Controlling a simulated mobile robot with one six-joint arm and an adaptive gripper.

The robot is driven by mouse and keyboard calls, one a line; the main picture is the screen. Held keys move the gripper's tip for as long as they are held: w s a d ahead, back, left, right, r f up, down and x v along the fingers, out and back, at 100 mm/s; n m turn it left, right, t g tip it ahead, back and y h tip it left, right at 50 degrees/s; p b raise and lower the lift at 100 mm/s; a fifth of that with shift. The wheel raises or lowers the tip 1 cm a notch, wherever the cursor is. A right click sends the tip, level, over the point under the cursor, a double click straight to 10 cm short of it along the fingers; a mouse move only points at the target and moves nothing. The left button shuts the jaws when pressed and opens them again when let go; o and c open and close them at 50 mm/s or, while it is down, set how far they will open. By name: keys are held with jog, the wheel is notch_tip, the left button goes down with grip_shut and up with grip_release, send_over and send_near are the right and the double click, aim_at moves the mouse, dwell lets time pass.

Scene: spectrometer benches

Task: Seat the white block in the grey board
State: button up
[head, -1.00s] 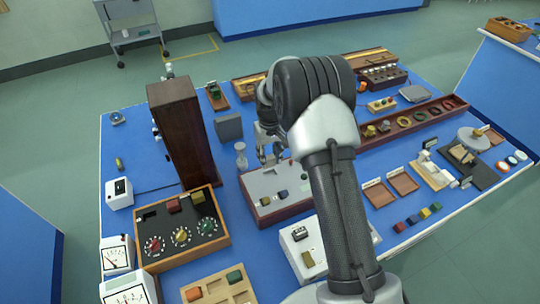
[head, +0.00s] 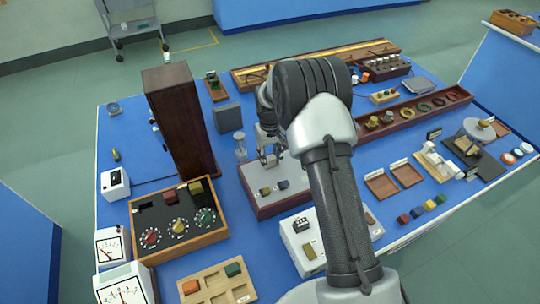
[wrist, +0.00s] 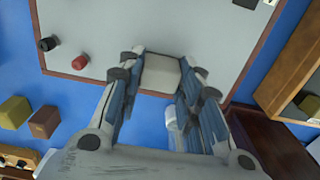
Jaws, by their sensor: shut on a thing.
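The white block (wrist: 160,73) sits between my fingertips in the wrist view. My gripper (wrist: 159,80) is shut on it. Behind it is the grey board (wrist: 200,30) with a reddish-brown rim; the block overlaps the near rim area. I cannot tell whether the block touches the board. A black knob (wrist: 47,44) and a red knob (wrist: 80,62) stand on the board. In the head view my gripper (head: 268,160) is at the far edge of the grey board (head: 268,205). The block is not clear there, and my arm hides the board's right side.
A tall dark wooden cabinet (head: 180,120) stands left of the board. A pale post (head: 240,150) is close to my gripper. A panel with coloured dials (head: 178,225) lies at left, and a white box (head: 300,245) is in front.

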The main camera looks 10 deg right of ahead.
jog(key=shift+f, duration=0.25)
jog(key=o, duration=1.1)
jog(key=shift+r, duration=0.1)
notch_tip(320, 180, up, 12)
jog(key=shift+f, duration=0.1)
dwell(0.4)
